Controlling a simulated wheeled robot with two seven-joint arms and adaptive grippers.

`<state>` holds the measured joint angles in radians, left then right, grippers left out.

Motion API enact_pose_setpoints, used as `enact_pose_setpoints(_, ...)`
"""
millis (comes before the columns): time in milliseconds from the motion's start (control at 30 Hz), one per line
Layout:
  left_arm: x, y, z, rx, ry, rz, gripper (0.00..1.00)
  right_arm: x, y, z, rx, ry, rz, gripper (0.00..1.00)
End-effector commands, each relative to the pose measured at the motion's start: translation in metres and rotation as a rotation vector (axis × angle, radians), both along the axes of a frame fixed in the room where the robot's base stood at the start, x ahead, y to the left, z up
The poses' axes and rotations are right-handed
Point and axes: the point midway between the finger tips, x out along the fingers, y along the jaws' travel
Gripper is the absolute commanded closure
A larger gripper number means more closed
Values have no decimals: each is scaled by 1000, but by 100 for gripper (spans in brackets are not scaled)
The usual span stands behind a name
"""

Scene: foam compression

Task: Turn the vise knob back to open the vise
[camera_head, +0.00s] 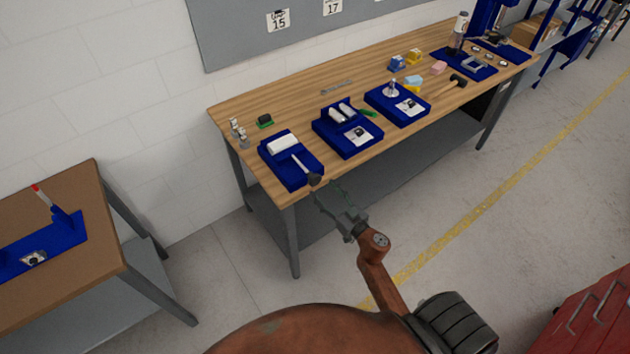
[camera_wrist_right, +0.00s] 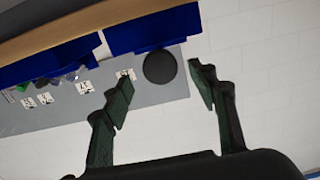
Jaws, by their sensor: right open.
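The vise is on the leftmost blue tray (camera_head: 283,178) at the near left end of the workbench. A white cylinder (camera_head: 283,144) lies at its back. A pale rod runs forward from the vise to a dark round knob (camera_head: 314,180) at the bench's front edge. My right gripper (camera_head: 328,193) is open and empty, just in front of the knob and apart from it. In the right wrist view the knob (camera_wrist_right: 160,68) shows as a dark disc between the spread fingertips (camera_wrist_right: 161,77), seemingly beyond them. My left gripper is not in view.
Other blue trays (camera_head: 349,143) stand to the right along the wooden bench (camera_head: 330,90), with small blocks and tools behind. A second table (camera_head: 95,215) with a blue holder stands at the left. The floor between the tables is clear.

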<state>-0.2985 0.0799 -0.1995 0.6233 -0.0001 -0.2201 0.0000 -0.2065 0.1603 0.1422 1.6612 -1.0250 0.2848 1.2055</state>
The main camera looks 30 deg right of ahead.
Motion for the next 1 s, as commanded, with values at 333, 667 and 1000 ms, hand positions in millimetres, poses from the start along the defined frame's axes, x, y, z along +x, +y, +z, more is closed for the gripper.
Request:
enact_pose_setpoints(333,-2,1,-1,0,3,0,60,52,4,-1,0,0,-1,47)
enact_pose_setpoints(667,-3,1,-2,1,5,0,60,61,5,-1,1,2,-1,47)
enact_pose_setpoints(1000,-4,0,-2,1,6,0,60,61,5,-1,1,2,-1,64)
